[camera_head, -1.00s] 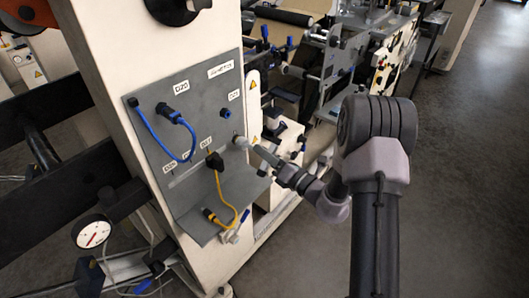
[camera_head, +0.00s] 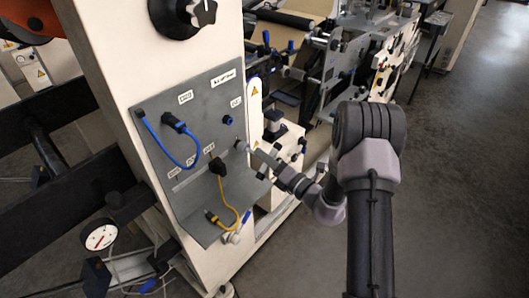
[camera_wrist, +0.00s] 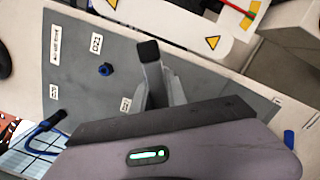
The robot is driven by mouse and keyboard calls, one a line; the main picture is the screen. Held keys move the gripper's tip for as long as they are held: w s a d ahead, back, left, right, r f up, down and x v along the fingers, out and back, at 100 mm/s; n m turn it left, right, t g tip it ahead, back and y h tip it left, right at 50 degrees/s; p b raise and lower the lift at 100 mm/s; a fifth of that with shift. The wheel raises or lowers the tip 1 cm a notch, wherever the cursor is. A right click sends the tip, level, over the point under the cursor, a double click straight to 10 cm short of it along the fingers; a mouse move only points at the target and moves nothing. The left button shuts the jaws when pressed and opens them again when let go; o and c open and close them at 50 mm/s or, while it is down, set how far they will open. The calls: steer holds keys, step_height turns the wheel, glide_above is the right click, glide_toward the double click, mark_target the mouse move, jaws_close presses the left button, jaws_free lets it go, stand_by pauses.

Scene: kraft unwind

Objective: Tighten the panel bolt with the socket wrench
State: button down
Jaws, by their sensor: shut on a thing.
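My gripper (camera_head: 243,149) reaches in from the right, its fingertips at the right part of the grey panel (camera_head: 202,115), just below a blue fitting (camera_head: 228,120). I cannot make out a socket wrench or the panel bolt. The blue fitting also shows in the wrist view (camera_wrist: 105,69), apart from the fingers.
A blue cable (camera_head: 163,147) loops on the panel's left. A black plug (camera_head: 216,165) carries a yellow cable (camera_head: 229,197) down to the panel's ledge. A large black knob (camera_head: 203,12) sits above. A dial gauge (camera_head: 100,236) hangs lower left. Open floor (camera_head: 460,190) lies right.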

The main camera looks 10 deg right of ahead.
steer(key=shift+r+m+p, duration=0.2)
steer(key=shift+m+p, duration=0.5)
steer(key=shift+p, duration=0.3)
steer(key=shift+f+m+p, duration=0.15)
steer(key=shift+m+p, duration=0.3)
steer(key=shift+m, duration=0.05)
steer(key=shift+f, duration=0.15)
steer(key=shift+r+m+p, duration=0.2)
steer(key=shift+m+p, duration=0.4)
steer(key=shift+p, duration=0.25)
steer(key=shift+w+f+m+h+p, duration=0.1)
steer(key=shift+m+h+p, duration=0.2)
steer(key=shift+m+p, duration=0.25)
steer(key=shift+f, duration=0.15)
